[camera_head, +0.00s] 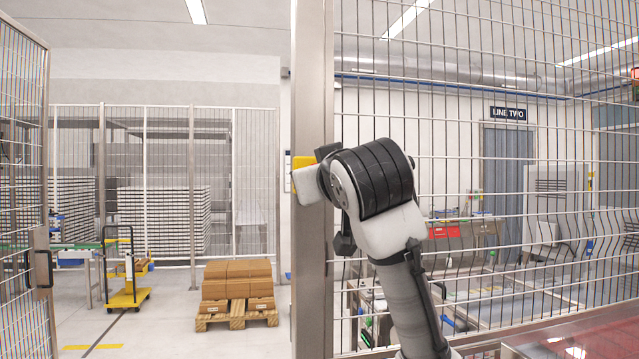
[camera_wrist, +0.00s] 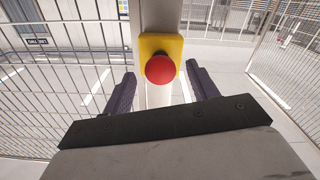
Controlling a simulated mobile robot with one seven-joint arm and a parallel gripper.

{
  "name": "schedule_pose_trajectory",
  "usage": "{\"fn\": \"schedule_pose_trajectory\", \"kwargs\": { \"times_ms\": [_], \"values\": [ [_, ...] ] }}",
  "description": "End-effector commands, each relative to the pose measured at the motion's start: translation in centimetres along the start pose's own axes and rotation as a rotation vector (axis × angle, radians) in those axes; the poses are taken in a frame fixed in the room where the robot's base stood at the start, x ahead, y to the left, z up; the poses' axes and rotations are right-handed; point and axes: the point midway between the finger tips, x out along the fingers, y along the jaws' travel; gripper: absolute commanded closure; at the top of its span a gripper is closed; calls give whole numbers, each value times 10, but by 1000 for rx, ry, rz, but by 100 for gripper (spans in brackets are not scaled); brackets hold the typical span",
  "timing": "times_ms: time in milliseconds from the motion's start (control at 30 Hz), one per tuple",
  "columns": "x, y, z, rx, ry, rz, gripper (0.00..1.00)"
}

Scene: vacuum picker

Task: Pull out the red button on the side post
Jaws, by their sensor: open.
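The red button (camera_wrist: 160,69) is a round mushroom head on a yellow plate (camera_wrist: 146,44) in the wrist view. The plate is fixed to the grey side post (camera_head: 312,230), and its yellow edge (camera_head: 303,162) shows in the head view. The button itself is hidden there behind my arm's end. My gripper (camera_wrist: 160,84) is open, with one dark finger on each side of the button in the picture. The fingers look apart from the button and nothing is between them in grip. In the head view my gripper is mostly hidden by my wrist.
Wire mesh fence (camera_head: 455,130) runs right of the post. An open mesh gate (camera_head: 22,190) stands at the far left. Beyond the opening are stacked boxes on a pallet (camera_head: 236,316) and a yellow cart (camera_head: 128,298). A red surface (camera_head: 590,335) lies at lower right.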

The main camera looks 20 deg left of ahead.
Motion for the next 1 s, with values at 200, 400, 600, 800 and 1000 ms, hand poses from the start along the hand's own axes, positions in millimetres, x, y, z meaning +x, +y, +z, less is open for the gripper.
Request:
{"fn": "schedule_pose_trajectory", "kwargs": {
  "times_ms": [200, 400, 600, 800, 1000],
  "values": [
    [-52, -1, 4, -2, 6, 3, 41],
    [-92, -1, 3, -1, 4, 1, 41],
    [-112, 0, 2, -1, 2, 1, 41],
    [-116, 0, 1, -1, 1, 0, 41],
    [-115, 0, 1, 0, 1, 0, 41]
  ]
}}
